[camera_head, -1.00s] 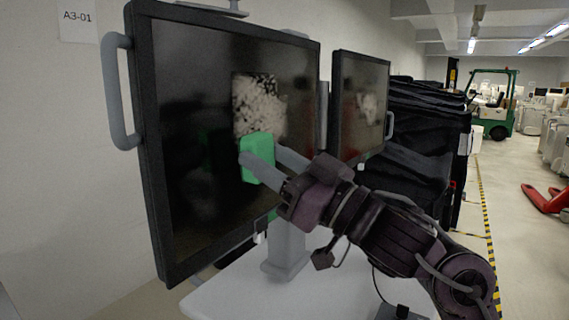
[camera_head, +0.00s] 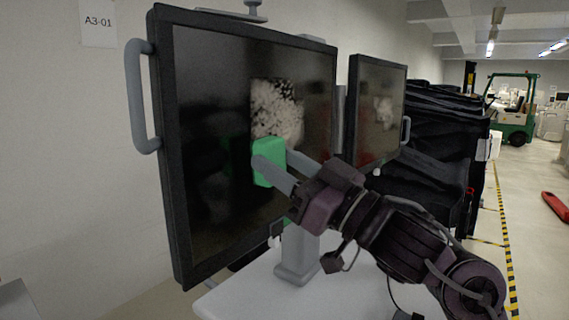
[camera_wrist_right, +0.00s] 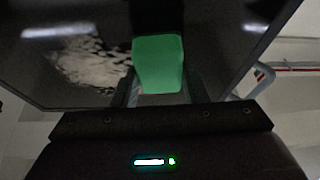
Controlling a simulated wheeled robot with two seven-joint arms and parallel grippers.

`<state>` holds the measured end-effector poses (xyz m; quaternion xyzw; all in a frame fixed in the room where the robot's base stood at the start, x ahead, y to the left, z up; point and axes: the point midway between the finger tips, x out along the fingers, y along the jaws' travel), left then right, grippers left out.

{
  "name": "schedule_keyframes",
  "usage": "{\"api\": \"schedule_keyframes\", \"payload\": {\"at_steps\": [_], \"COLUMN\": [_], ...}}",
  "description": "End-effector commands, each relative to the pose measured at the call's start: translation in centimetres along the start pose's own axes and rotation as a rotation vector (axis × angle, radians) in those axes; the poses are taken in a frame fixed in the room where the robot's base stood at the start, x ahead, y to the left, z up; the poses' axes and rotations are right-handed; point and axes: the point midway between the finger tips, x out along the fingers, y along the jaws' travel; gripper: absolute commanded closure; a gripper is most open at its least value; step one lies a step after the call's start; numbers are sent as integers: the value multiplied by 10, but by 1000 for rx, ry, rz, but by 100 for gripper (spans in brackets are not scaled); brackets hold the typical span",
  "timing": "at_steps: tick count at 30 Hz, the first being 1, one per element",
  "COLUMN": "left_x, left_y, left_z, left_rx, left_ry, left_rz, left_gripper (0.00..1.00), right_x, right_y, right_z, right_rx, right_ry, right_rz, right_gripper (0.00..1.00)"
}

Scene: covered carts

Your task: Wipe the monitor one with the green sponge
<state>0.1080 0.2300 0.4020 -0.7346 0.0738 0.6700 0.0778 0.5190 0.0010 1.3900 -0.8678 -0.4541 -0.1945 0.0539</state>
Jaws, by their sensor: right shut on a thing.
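The near monitor (camera_head: 215,110) is a large dark screen with a black frame and grey side handle. A pale speckled dirt patch (camera_head: 277,106) shows on it, and also in the right wrist view (camera_wrist_right: 88,65). My right gripper (camera_head: 274,166) is shut on the green sponge (camera_head: 266,150) and holds it at the screen, just below the patch. The sponge also shows between the fingers in the right wrist view (camera_wrist_right: 158,62). Whether it touches the glass I cannot tell. A second monitor (camera_head: 369,100) behind has a smaller pale patch (camera_head: 384,110). My left gripper is not in view.
The monitors stand on a grey post (camera_head: 298,252) over a white cart top (camera_head: 262,290). Black covered carts (camera_head: 430,150) stand behind at the right. A green forklift (camera_head: 512,108) and a red pallet jack part (camera_head: 555,206) are farther right. A wall is at left.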

Motion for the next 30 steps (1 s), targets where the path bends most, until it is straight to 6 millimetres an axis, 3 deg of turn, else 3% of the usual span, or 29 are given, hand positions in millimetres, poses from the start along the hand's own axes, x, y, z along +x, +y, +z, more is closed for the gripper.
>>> {"api": "schedule_keyframes", "payload": {"at_steps": [24,30], "left_x": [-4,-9], "left_y": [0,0], "left_z": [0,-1], "left_rx": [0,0], "left_ry": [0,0], "left_rz": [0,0], "left_gripper": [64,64], "right_x": [14,14], "right_y": [0,12], "right_z": [6,6], "right_rx": [-1,0], "right_ry": [0,-2], "right_rz": [1,2], "right_gripper": [83,83]}}
